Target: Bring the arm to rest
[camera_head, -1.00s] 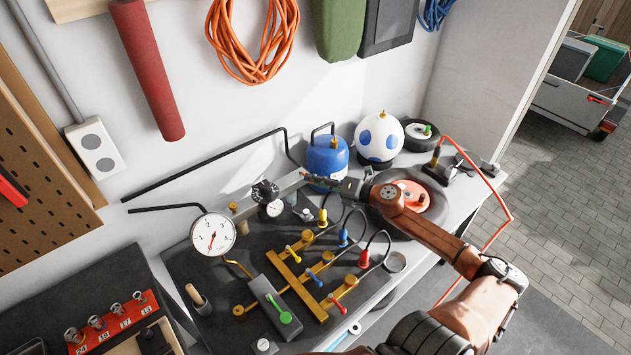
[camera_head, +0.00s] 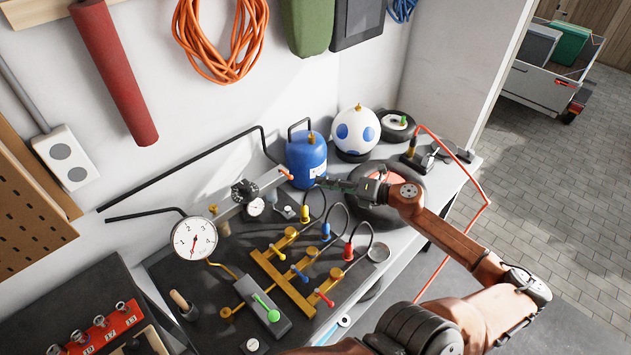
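My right arm, orange-brown, reaches in from the lower right. Its dark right gripper (camera_head: 324,183) points left and hangs in front of the blue tank (camera_head: 306,163), near the grey bar with a red-orange tip (camera_head: 284,174). A gap shows between the fingertips and that tip. The fingers are small and seen from above, so whether they are parted is unclear. I see nothing held in them. My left gripper is not in view.
Below the gripper stands a yellow manifold (camera_head: 285,275) with coloured valves and black hoses. A white dial gauge (camera_head: 194,238) stands at its left. A wheel (camera_head: 372,211) lies under the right wrist. A white ball-shaped tank (camera_head: 356,131) stands behind. Open floor (camera_head: 560,180) lies right.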

